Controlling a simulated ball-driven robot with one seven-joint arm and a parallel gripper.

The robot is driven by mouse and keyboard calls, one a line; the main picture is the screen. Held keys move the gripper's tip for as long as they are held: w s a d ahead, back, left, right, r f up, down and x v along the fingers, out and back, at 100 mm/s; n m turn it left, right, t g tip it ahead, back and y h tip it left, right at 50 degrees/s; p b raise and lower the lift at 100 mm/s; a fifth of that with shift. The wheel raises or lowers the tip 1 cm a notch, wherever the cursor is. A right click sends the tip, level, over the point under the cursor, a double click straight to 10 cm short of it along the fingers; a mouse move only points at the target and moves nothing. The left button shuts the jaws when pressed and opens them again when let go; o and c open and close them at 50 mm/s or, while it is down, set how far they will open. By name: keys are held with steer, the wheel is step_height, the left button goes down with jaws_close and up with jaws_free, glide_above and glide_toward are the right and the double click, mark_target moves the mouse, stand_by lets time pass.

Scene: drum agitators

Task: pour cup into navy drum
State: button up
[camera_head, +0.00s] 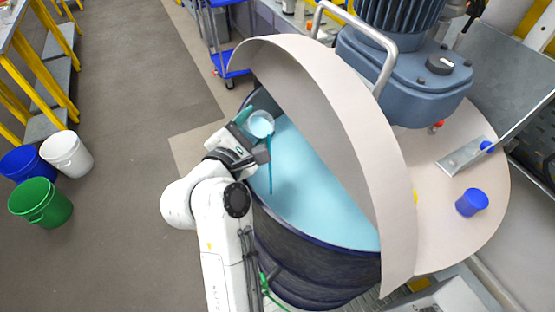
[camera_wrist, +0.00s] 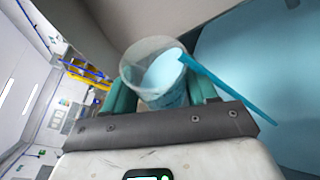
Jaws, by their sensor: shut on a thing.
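My gripper (camera_head: 252,132) is shut on a small translucent cup (camera_head: 261,123), held tilted over the left part of the drum opening. In the wrist view the cup (camera_wrist: 150,66) sits between the two teal fingers and holds light blue liquid. A blue stream (camera_head: 270,170) runs from the cup's lip down toward the drum; it also shows in the wrist view (camera_wrist: 232,90). The navy drum (camera_head: 300,258) stands open on its near left side, with a light blue surface inside. My gripper hides part of the cup's body.
A pale half lid (camera_head: 335,120) stands raised beside the opening, with a metal handle (camera_head: 385,65). A motor housing (camera_head: 410,75) is behind it. Blue (camera_head: 20,160), white (camera_head: 68,153) and green (camera_head: 42,201) buckets stand on the floor at left. Clear floor lies between them and the drum.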

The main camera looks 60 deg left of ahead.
mark_target(264, 114)
steer(key=shift+r+m+t+y, duration=0.4)
steer(key=shift+r+m, duration=0.2)
steer(key=shift+m, duration=0.7)
stand_by(1.2)
steer(key=shift+d+r+m+t+y+b, duration=0.1)
steer(key=shift+r+m+t+y+b, duration=0.35)
steer(key=shift+b, duration=1)
steer(key=shift+d+f+m+t+h+b, duration=0.1)
steer(key=shift+m+b, duration=0.65)
steer(key=shift+b, duration=0.65)
steer(key=shift+w+d+r+m+y+b, duration=0.1)
steer(key=shift+d+r+m+y+b, duration=0.1)
steer(key=shift+d+m+b, duration=0.4)
steer(key=shift+w+d+r+m+y+b, duration=0.1)
steer(key=shift+r+m+b, duration=0.15)
steer(key=shift+b, duration=0.6)
steer(key=shift+d+r+m+t+b, duration=0.2)
steer(key=shift+m+t+b, duration=0.75)
steer(key=shift+b, duration=1.5)
